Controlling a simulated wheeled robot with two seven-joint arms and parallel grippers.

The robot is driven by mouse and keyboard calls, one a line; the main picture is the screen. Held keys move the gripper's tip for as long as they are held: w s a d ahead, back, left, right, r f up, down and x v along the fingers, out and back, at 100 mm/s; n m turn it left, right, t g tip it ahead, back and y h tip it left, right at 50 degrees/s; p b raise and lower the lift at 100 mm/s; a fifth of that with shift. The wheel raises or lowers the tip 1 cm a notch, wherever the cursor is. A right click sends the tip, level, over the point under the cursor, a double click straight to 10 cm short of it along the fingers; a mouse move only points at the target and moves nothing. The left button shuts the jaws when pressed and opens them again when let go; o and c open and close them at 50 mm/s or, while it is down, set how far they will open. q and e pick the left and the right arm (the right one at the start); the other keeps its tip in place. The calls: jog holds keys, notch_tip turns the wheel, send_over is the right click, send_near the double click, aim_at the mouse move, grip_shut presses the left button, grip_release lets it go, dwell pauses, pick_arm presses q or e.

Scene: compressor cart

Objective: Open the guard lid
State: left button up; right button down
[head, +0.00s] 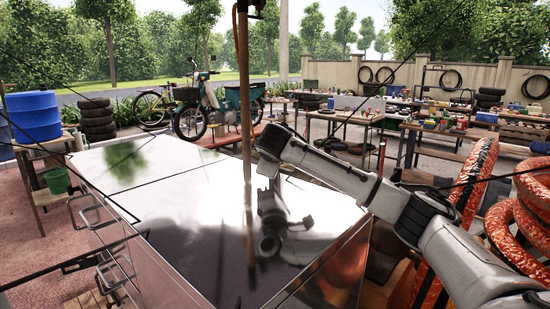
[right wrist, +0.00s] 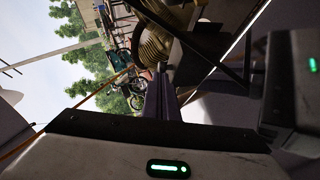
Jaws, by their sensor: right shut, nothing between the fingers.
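A broad, glossy pale panel (head: 190,215) fills the middle of the head view and looks like the guard lid. A dark seam crosses it, and it mirrors my right arm. I cannot tell whether it is raised. My right arm reaches in from the right over the panel and bends down at its far end; its fingers are not clear there. In the right wrist view my right gripper (right wrist: 160,80) is shut and empty, pointing toward a ribbed brass-coloured cylinder (right wrist: 153,42). Contact cannot be told. My left gripper is not in view.
Metal handles (head: 95,217) line the cart's left side. Orange coils (head: 530,220) stand at the right. A teal moped (head: 215,105) and cluttered workbenches (head: 450,130) are behind.

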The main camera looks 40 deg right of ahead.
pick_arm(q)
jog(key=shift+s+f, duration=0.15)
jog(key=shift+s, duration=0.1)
pick_arm(e)
jog(key=shift+d+r+y, duration=0.1)
jog(key=shift+d+y, duration=0.2)
jog(key=shift+d, duration=0.2)
jog(key=shift+w+a+r, duration=0.1)
jog(key=shift+a+r, duration=0.15)
jog(key=shift+a, duration=0.05)
jog(key=a, duration=0.1)
jog(key=a+r, duration=0.2)
jog(key=shift+s+a+r+b, duration=0.25)
jog(key=shift+a+b, duration=0.05)
jog(key=shift+a, duration=0.05)
jog(key=b+v, duration=0.1)
jog(key=v, duration=0.6)
jog(key=shift+s+a+r, duration=0.2)
jog(key=shift+s, duration=0.05)
jog(key=shift+s+a+r, duration=0.2)
jog(key=shift+s+r, duration=0.05)
jog(key=shift+s, duration=0.1)
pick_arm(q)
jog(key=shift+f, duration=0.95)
